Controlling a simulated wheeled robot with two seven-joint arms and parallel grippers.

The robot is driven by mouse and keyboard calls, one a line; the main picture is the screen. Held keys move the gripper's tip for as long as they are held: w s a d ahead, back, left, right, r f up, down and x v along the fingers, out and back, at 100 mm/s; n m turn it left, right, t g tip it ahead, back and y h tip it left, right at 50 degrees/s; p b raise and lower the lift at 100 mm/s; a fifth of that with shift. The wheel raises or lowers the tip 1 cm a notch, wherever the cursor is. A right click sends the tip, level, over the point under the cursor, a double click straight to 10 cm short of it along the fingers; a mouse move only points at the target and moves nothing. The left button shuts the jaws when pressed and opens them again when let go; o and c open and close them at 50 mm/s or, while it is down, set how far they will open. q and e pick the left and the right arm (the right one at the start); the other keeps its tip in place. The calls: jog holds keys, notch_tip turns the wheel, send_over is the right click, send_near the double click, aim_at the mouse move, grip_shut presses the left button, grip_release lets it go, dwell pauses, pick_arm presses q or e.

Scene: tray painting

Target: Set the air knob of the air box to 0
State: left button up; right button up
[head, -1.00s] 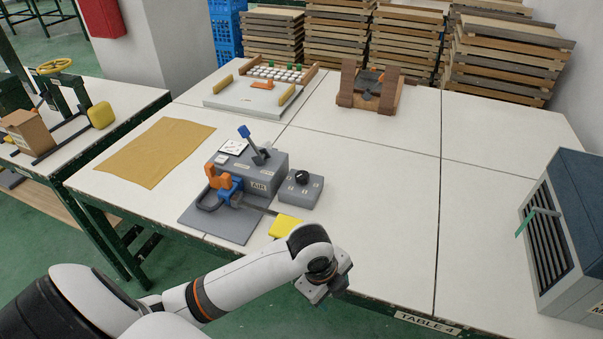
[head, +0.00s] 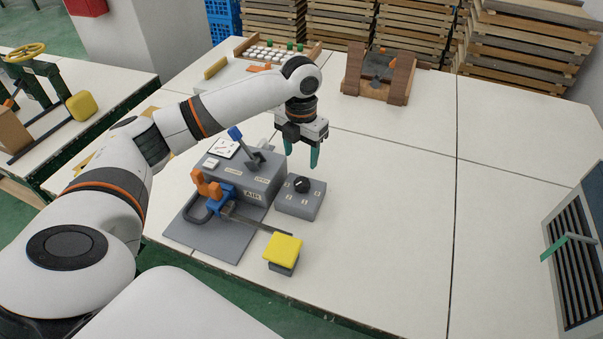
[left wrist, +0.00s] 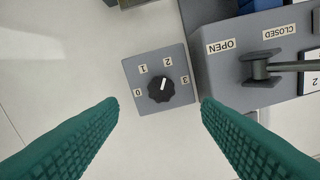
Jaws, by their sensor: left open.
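The air box (head: 243,176) is a grey box labelled AIR on the table. Beside it sits a small grey block (head: 312,204) with the black air knob (head: 301,185) on top. In the left wrist view the knob (left wrist: 161,89) has labels 0, 1, 2 and 3 around it, and its white mark points about toward 2. My left gripper (head: 302,156) is open and points down above the knob, apart from it. Its green fingers in the left wrist view (left wrist: 160,104) stand either side of the knob block, with nothing between them. My right gripper is not in view.
A blue-handled lever (head: 241,142) stands on the air box, close to my left gripper. An orange and blue clamp (head: 215,190) and a yellow pad (head: 284,247) are in front. A wooden fixture (head: 378,80) stands behind.

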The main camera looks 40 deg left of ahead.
pick_arm(q)
send_over(301, 183)
notch_tip(301, 183, down, 4)
jog(key=shift+f, duration=0.1)
notch_tip(301, 183, down, 5)
jog(key=shift+r, duration=0.1)
jog(key=shift+f, duration=0.4)
jog(key=shift+w, duration=0.1)
jog(key=shift+c, duration=0.5)
jog(key=c, duration=0.9)
jog(key=shift+p, duration=0.35)
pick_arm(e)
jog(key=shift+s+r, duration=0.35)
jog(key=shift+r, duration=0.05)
